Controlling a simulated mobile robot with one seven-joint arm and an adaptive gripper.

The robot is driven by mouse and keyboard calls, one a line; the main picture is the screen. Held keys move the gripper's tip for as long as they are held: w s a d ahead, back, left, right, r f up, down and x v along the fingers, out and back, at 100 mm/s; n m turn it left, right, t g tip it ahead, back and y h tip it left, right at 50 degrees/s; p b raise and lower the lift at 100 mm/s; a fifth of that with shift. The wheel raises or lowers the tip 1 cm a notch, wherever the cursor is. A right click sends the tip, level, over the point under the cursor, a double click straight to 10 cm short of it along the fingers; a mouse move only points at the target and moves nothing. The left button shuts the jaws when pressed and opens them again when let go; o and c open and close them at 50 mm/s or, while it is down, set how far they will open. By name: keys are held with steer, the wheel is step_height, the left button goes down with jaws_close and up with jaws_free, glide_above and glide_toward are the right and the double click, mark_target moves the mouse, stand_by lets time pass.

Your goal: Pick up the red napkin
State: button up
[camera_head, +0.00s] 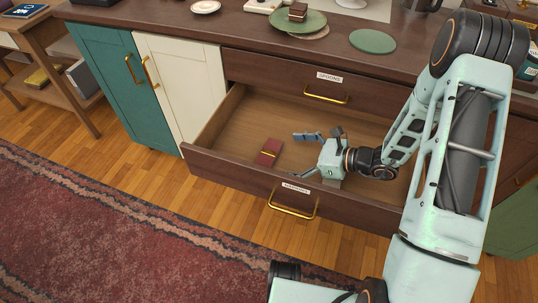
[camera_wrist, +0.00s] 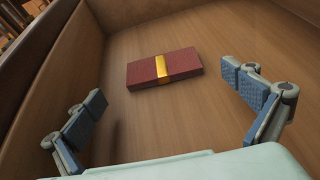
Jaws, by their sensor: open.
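The red napkin (camera_head: 268,152) is a folded dark red rectangle with a gold band around its middle. It lies flat on the floor of the open lower drawer (camera_head: 240,165), towards the drawer's left side. It also shows whole in the wrist view (camera_wrist: 165,68), beyond and between my two fingers. My gripper (camera_head: 305,142) is inside the drawer space, to the right of the napkin, with its fingers spread and empty. In the wrist view my gripper's fingers (camera_wrist: 175,105) stand wide apart, and neither touches the napkin.
The drawer front (camera_head: 230,172) and side walls rise around the napkin. A closed drawer labelled "SPOONS" (camera_head: 290,78) is just above. The counter holds a green plate (camera_head: 373,41) and other dishes. The rest of the drawer floor in view is bare. A red rug (camera_head: 90,230) lies in front.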

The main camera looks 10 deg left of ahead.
mark_target(273, 153)
steer(key=x, duration=0.3)
steer(key=shift+w+a+f+b, duration=0.1)
steer(key=shift+a+f+b, duration=0.05)
steer(key=shift+f+b, duration=0.2)
steer(key=shift+r, duration=0.1)
steer(key=c, duration=1.1)
steer(key=shift+c, duration=0.2)
